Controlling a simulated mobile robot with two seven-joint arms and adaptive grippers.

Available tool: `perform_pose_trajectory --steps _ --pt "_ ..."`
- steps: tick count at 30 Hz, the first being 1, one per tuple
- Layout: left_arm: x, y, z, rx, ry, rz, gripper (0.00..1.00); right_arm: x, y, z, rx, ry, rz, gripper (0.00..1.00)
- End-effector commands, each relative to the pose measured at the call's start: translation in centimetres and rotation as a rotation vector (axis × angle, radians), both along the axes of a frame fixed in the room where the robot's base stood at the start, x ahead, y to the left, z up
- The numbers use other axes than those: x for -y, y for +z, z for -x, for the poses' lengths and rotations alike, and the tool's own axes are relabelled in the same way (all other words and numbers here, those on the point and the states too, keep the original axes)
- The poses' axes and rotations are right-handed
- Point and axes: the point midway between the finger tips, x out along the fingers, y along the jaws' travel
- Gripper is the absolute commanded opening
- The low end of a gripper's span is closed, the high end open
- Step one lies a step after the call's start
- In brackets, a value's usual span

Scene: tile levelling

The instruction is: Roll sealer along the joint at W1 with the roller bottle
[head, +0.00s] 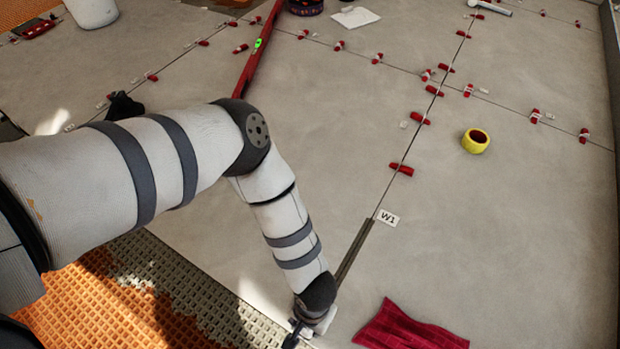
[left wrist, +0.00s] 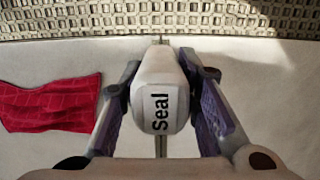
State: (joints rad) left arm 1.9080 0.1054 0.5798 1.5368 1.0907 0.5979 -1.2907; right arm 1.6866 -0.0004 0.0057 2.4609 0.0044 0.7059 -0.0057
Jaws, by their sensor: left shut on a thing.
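My left gripper (head: 303,335) is low at the bottom of the head view, near the front edge of the tiles. In the left wrist view its two fingers (left wrist: 163,85) are shut on the white roller bottle (left wrist: 158,100), marked "Seal". The bottle is over the joint (left wrist: 161,147), which shows as a line below it. In the head view a dark band (head: 355,252) lies along the joint from the W1 label (head: 388,217) down to my forearm. The bottle's rolling tip and any contact with the tile are hidden. My right gripper is not in view.
A red cloth (head: 410,328) lies right of the gripper. A yellow tape roll (head: 475,141) and several red levelling clips (head: 401,169) sit further up. A red spirit level (head: 258,45) is at the back. Orange matting (head: 95,310) borders the tiles. The right tile is mostly clear.

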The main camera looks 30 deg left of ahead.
Motion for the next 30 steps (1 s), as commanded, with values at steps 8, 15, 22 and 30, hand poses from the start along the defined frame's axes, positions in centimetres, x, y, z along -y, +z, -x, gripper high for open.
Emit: perform_pose_trajectory --steps 8,15,22,30 --pt "-0.3 0.0 1.3 -0.006 0.0 -0.005 0.0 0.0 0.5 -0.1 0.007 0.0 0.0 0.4" --pt "-0.3 0.1 2.4 -0.005 0.0 -0.004 0.0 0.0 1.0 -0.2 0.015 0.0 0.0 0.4" --pt "-0.2 0.0 2.5 -0.003 0.0 -0.003 0.0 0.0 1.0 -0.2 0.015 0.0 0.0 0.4" --pt "-0.2 2.9 2.2 0.003 0.0 -0.002 0.0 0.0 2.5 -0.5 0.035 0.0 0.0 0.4"
